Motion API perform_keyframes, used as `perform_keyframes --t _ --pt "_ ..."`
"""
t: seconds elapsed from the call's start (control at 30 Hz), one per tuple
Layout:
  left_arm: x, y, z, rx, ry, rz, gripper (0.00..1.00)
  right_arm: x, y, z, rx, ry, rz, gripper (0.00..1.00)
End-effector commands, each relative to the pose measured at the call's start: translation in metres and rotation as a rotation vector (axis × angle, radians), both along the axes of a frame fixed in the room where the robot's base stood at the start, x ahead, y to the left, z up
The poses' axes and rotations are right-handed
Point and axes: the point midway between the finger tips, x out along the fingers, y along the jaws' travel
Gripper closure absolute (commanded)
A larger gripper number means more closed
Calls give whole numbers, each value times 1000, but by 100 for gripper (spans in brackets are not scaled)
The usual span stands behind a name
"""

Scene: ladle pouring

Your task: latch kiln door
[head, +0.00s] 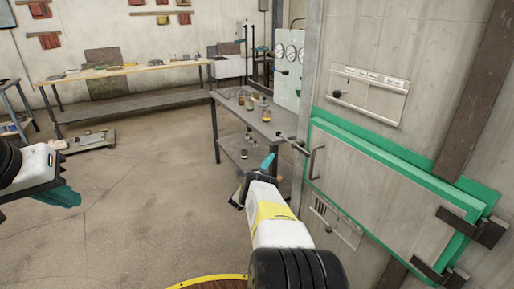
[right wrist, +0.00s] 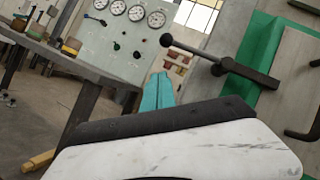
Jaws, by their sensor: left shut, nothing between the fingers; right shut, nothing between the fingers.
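The kiln door (head: 390,185) is a pale panel with a green edge at the right of the head view. It lies close against its frame; I cannot tell if it is fully flush. A dark latch lever (head: 288,139) with a ball end sticks out leftward at the door's left edge; it also shows in the right wrist view (right wrist: 200,53). A dark door handle (head: 316,162) is beside it. My right gripper (head: 267,162), with teal fingers (right wrist: 158,92), is shut and empty, just below and left of the lever, apart from it. My left gripper (head: 62,196) is shut and empty, far left.
A grey metal table (head: 245,115) with jars stands left of the kiln. A gauge panel (head: 288,70) is behind it. Dark hinges (head: 470,228) are on the door's right side. A wooden workbench (head: 125,70) is along the back wall. The floor at left is mostly clear.

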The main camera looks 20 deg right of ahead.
Motion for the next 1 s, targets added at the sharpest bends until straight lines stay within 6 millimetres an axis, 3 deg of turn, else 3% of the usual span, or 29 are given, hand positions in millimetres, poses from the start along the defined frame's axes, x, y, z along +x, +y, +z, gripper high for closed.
perform_keyframes --t 0.1,0.3,0.87,1.0 --pt "0 0 -1 0 2 0 100 -1 21 -15 2 2 1 100" --pt "0 0 0 0 2 0 100 -3 39 -27 1 1 0 100" --pt "0 0 0 0 2 0 100 -3 43 -29 2 1 1 100" --pt "0 0 0 0 2 0 100 16 45 -11 3 30 26 100"
